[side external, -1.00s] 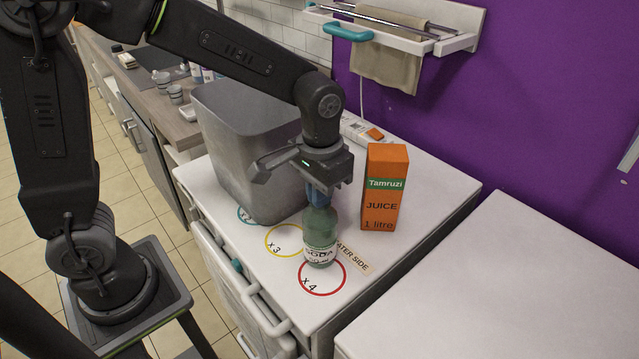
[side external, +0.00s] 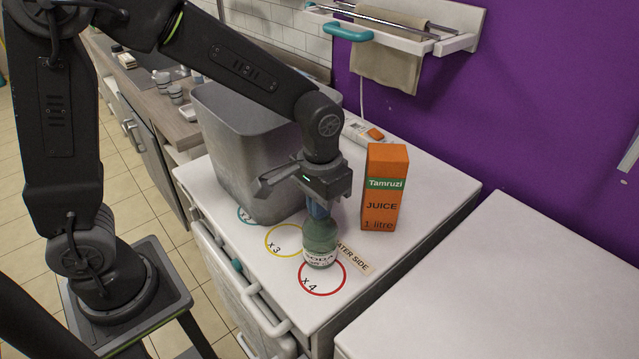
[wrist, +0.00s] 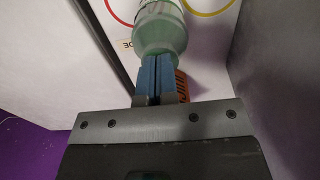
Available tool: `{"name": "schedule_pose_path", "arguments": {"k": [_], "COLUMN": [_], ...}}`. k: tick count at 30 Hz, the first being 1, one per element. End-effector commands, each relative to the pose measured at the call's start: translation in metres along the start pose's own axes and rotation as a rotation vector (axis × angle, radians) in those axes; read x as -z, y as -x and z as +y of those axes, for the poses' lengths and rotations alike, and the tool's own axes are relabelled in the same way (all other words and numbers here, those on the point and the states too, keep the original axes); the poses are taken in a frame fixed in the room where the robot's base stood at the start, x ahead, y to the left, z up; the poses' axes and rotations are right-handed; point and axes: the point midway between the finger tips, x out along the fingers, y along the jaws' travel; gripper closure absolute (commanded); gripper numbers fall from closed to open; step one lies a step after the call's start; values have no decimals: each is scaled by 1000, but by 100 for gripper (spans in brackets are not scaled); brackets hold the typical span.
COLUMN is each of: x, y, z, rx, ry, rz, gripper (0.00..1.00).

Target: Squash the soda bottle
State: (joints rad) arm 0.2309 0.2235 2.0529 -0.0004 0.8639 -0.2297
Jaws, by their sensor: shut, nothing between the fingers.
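The green soda bottle (side external: 320,244) stands upright on the white counter, by the red ring marked x4, with its label low and facing the side camera. It looks short and wide. My gripper (side external: 318,214) is shut and empty, pointing down with its blue fingertips on the top of the bottle. In the wrist view, the closed blue fingers (wrist: 158,68) meet the bottle's top end (wrist: 160,32). The fingers and wrist hide the bottle's cap area.
An orange juice carton (side external: 385,188) stands close to the right of my gripper. A large grey bin (side external: 235,135) stands close behind to the left. A yellow ring (side external: 268,245) is on the counter. The counter's front right is clear.

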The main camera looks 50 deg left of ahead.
Motion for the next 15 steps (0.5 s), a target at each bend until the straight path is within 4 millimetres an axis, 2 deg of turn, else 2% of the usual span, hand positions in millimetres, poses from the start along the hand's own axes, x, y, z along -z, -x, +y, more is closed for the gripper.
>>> {"name": "schedule_pose_path", "arguments": {"k": [8,15], "x": [0,1], "y": [-5,15], "z": [0,0], "rx": [0,-1], "ry": [0,0], "rz": [0,3], "gripper": [100,100]}}
